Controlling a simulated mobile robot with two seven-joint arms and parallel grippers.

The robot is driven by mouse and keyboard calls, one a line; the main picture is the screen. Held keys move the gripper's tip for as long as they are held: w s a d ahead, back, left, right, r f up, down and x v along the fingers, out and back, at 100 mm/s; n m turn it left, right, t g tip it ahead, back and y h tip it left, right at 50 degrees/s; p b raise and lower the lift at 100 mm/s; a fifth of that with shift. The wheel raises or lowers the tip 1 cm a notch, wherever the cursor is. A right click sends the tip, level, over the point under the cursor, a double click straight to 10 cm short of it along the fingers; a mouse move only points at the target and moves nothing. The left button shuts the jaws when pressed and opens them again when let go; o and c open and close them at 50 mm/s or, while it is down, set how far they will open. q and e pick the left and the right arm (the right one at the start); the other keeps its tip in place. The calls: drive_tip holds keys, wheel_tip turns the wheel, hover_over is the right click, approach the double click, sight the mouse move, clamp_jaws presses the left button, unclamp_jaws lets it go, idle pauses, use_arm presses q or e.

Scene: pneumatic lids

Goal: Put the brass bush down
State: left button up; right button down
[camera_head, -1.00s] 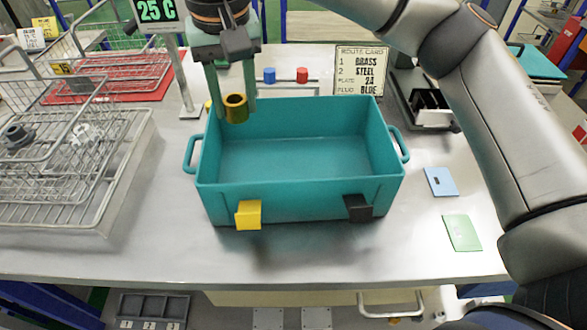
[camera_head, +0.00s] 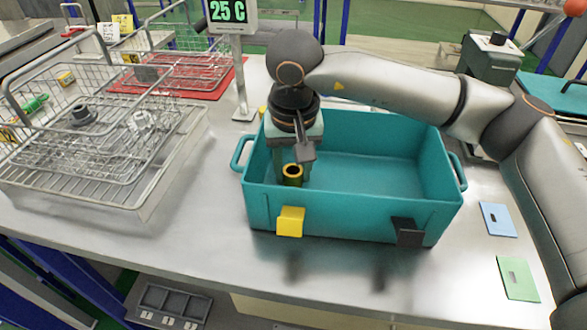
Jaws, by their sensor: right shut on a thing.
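The brass bush (camera_head: 292,177) is a short, hollow, yellow-brown ring with a dark bore. My right gripper (camera_head: 292,167) points down and is shut on it. The bush is inside the left end of the teal crate (camera_head: 345,216), near its front wall. The front wall hides what is beneath the bush, so I cannot tell whether it touches the crate floor. The crate stands on the steel table with a yellow clip (camera_head: 290,221) and a black clip (camera_head: 407,232) on its front. My left gripper is not in view.
A wire basket (camera_head: 60,165) with a dark grey part (camera_head: 82,115) and a pale part (camera_head: 142,121) stands left. A display reading 25 C (camera_head: 229,12) stands behind. A blue plate (camera_head: 498,219) and a green plate (camera_head: 517,278) lie right. The right of the crate is empty.

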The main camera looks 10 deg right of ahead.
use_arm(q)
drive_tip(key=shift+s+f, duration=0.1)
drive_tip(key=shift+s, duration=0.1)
use_arm(e)
drive_tip(key=shift+f, duration=0.2)
drive_tip(key=shift+c, duration=2.2)
unclamp_jaws()
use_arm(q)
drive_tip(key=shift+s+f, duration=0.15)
